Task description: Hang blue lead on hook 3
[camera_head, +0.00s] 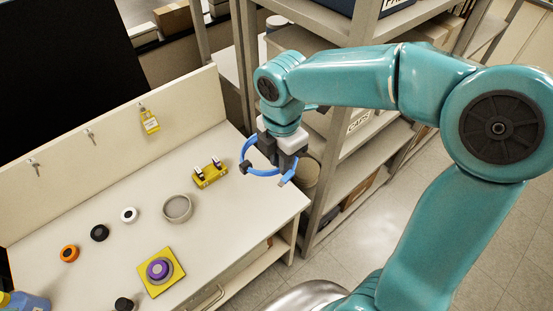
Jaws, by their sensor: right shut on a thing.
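My right gripper (283,158) is shut on the blue lead (262,172), a curved blue loop with a dark block on its left side. It holds the lead above the bench's right end. Part of the lead is hidden behind the gripper. Three small hooks are on the bench's back panel: a left hook (34,162), a middle hook (89,131) and a right hook (141,106). A yellow tag (149,121) hangs at the right hook; the other two look bare. I cannot read hook numbers. My left gripper is not in view.
The bench (110,266) carries a yellow block with two dark-topped pieces (210,174), a grey ring dish (177,208), several small round pieces, and a purple disc (159,269) on a yellow plate. A shelf rack (350,180) stands close behind my right arm.

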